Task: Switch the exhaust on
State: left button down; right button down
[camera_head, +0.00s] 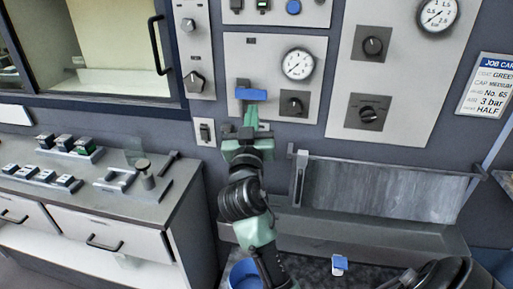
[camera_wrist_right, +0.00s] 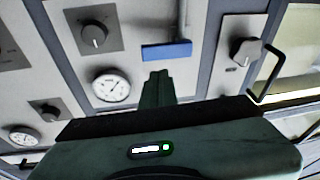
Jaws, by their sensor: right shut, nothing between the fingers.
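No label readable here names the exhaust control. A blue-handled lever (camera_head: 250,94) sits on the panel with a gauge (camera_head: 298,64); its blue bar (camera_wrist_right: 167,50) also shows in the right wrist view. My right gripper (camera_head: 251,117) is shut and empty, its fingertips just below the blue bar in the head view; whether they touch it I cannot tell. In the wrist view the closed fingers (camera_wrist_right: 156,88) point toward the bar. A small switch (camera_head: 205,132) is on the wall left of the gripper. My left gripper is out of view.
Dark knobs (camera_head: 291,104), (camera_head: 373,46) and a pointed knob (camera_head: 193,82) are on nearby panels. A cabinet door handle (camera_head: 159,44) sticks out at left. A counter (camera_head: 140,213) with small blocks stands below it. A grey trough (camera_head: 375,230) lies right of my arm.

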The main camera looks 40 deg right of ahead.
notch_tip(320, 180, down, 9)
jog(key=s+n+g+y, duration=0.1)
jog(key=y, duration=0.1)
jog(key=shift+a+f+n+y, duration=0.15)
jog(key=shift+n+y, duration=0.15)
jog(key=shift+y, duration=0.1)
jog(key=s+a+f+n+g+y, duration=0.25)
jog(key=s+f, duration=0.35)
jog(key=f, duration=0.3)
jog(key=s+a+f+n+g+y, duration=0.1)
jog(key=s+a+f+g+y, duration=0.3)
jog(key=f, duration=0.5)
jog(key=s+a+f+n+g+y, duration=0.25)
jog(key=s+a+f, duration=0.2)
jog(key=s, duration=0.55)
jog(key=s+a+f+n+g+y, duration=0.1)
jog(key=s+a+f+g+y, duration=0.2)
jog(key=s+f, duration=0.45)
jog(key=s+a+f+h, duration=0.1)
jog(key=s+f, duration=0.2)
jog(key=f, duration=2.2)
jog(key=s+d+f+g, duration=0.2)
jog(key=s+f, duration=1.3)
jog(key=s, duration=0.2)
jog(key=shift+d, duration=0.35)
